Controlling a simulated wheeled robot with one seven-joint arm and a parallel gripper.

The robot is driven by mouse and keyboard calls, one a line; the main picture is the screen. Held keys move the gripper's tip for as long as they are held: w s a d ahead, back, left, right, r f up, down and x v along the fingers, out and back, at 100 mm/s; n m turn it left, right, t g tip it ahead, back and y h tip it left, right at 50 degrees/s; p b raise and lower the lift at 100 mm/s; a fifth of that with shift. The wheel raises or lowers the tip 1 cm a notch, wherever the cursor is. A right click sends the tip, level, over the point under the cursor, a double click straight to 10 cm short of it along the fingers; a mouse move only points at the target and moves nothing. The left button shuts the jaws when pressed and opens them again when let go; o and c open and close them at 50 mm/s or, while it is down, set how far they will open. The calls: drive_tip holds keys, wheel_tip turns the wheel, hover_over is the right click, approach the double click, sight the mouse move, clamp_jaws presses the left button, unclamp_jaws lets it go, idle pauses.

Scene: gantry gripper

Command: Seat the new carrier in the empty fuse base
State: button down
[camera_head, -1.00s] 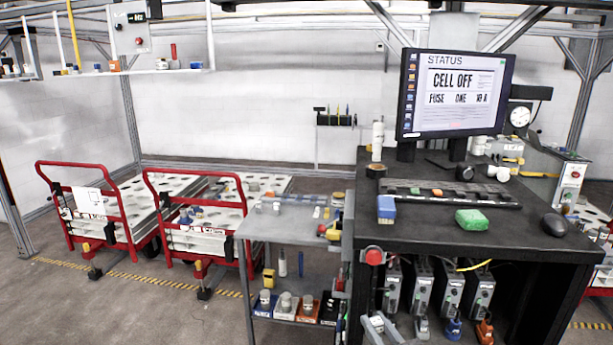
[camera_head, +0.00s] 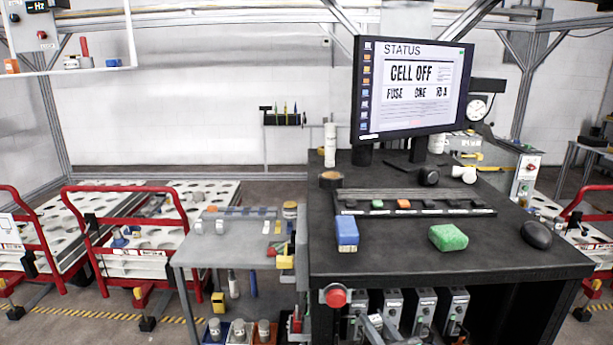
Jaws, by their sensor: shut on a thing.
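My gripper (camera_head: 376,326) shows only in part, as small grey pieces at the bottom edge, in front of the bench. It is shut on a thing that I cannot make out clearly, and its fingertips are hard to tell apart. A long black strip (camera_head: 480,210) lies across the black bench top, with small green and orange blocks set along it. I cannot tell whether it holds the empty fuse base. The monitor (camera_head: 412,88) above the bench reads CELL OFF, FUSE ONE and 10 A. My gripper is below and in front of the bench top, apart from the strip.
A blue block (camera_head: 347,231), a green sponge (camera_head: 448,237) and a black mouse (camera_head: 537,235) lie on the bench (camera_head: 400,262). A red knob (camera_head: 335,296) sticks out at its front left. A grey side table (camera_head: 215,247) adjoins it; red-handled carts (camera_head: 125,190) stand farther left.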

wheel_tip(320, 180, down, 18)
drive_tip(key=b, duration=1.6)
drive_tip(key=shift+s+f, duration=0.1)
drive_tip(key=shift+r, duration=0.3)
